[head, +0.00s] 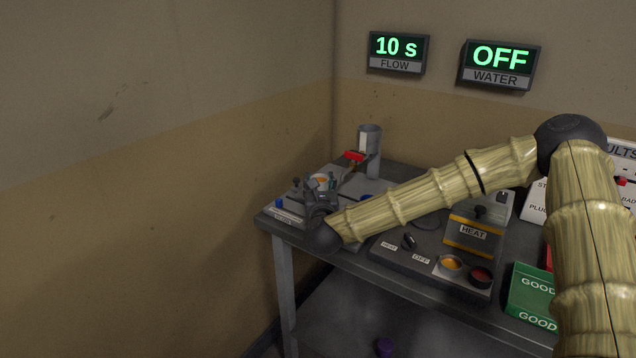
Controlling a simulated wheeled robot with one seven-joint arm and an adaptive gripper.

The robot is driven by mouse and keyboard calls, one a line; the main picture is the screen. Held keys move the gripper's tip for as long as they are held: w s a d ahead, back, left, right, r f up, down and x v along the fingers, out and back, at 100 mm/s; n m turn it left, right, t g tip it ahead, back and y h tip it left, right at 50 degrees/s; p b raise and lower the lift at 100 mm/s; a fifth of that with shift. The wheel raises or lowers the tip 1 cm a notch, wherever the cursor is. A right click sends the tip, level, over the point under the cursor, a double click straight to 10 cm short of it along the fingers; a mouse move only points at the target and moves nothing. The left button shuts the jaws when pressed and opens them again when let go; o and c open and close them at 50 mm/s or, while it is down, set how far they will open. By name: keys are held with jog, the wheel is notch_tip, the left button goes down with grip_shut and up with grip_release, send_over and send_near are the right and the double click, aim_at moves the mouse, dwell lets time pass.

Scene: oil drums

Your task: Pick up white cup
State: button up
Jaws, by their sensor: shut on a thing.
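The white cup (321,178) is small in the head view, at the far left end of the dark table, with something orange-yellow showing inside its rim. My gripper (319,187) is shut on the cup, at the cup's near side. The fingers and wrist hide most of the cup's body. I cannot tell whether the cup touches the surface below it.
A grey cylinder with a red-handled valve (354,156) stands just behind the cup. A HEAT unit (473,234) with knobs and a green GOOD tray (533,296) are to the right. Wall displays read 10 s FLOW (397,52) and OFF WATER (499,65).

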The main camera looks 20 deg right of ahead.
aim_at(323, 186)
jog(key=shift+d+r+b+v, duration=0.1)
jog(key=shift+d+b+v, duration=0.05)
jog(key=shift+v, duration=1)
jog(key=shift+d+r+b+v, duration=0.15)
jog(key=shift+b+v, duration=0.05)
jog(key=shift+v, duration=0.95)
jog(key=shift+d+r+b+v, duration=0.1)
jog(key=shift+d+b+v, duration=0.05)
jog(key=shift+v, duration=1)
jog(key=shift+s, duration=0.2)
jog(key=shift+a, duration=0.1)
